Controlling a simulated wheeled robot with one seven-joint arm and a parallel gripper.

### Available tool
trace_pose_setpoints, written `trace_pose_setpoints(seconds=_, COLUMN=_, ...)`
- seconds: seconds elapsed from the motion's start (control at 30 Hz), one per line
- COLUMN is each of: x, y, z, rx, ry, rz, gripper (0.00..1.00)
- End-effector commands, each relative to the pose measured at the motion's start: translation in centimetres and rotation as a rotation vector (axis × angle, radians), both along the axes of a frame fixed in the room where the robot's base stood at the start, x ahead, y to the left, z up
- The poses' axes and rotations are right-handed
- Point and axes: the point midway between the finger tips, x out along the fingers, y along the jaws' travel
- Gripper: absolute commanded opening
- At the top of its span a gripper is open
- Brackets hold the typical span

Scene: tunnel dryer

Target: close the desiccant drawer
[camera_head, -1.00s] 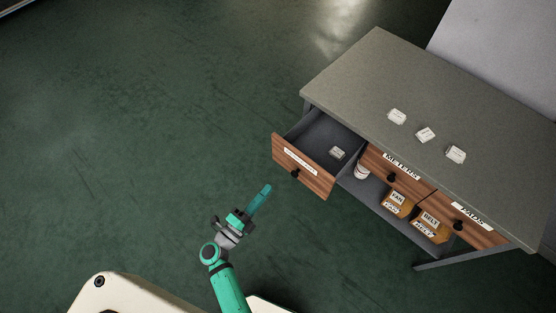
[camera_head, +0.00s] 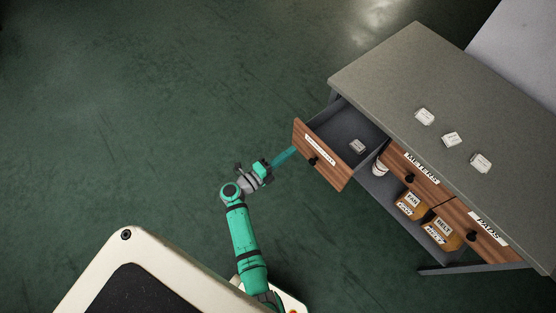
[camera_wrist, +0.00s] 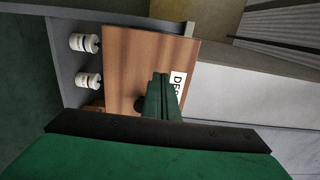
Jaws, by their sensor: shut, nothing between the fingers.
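The desiccant drawer (camera_head: 321,156) is the left drawer of the grey table and stands pulled out. It has a wood front, a white label and a dark round knob (camera_head: 312,161). A small pale packet (camera_head: 357,146) lies inside it. My gripper (camera_head: 292,152) is shut and empty, its fingertips close to the left part of the drawer front. In the wrist view the drawer front (camera_wrist: 130,62) fills the middle, and my shut fingers (camera_wrist: 160,82) point at it beside the knob, partly covering the label. I cannot tell whether they touch it.
The grey table (camera_head: 400,80) carries several white labelled blocks (camera_head: 452,139). The METERS drawer (camera_head: 413,172) and PADS drawer (camera_head: 480,229) are shut. Boxes (camera_head: 440,232) and white jars (camera_wrist: 88,80) stand on the shelf below. The floor to the left is clear.

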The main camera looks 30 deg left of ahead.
Motion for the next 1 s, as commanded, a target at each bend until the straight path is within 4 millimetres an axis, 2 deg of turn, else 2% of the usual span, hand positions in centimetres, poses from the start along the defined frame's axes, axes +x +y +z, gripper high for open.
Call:
trace_pose_setpoints(seconds=0.1, x=1.9, y=-0.8, z=0.0, rx=0.000, ry=0.000, rz=-0.003, gripper=0.00)
trace_pose_setpoints(seconds=0.3, x=3.8, y=-1.4, z=0.0, rx=-0.001, ry=0.000, rz=-0.001, gripper=0.00)
trace_pose_setpoints(seconds=0.83, x=4.4, y=-1.6, z=0.0, rx=0.000, ry=0.001, rz=0.000, gripper=0.00)
trace_pose_setpoints(seconds=1.0, x=5.5, y=-2.0, z=0.1, rx=0.000, ry=0.000, rz=-0.002, gripper=0.00)
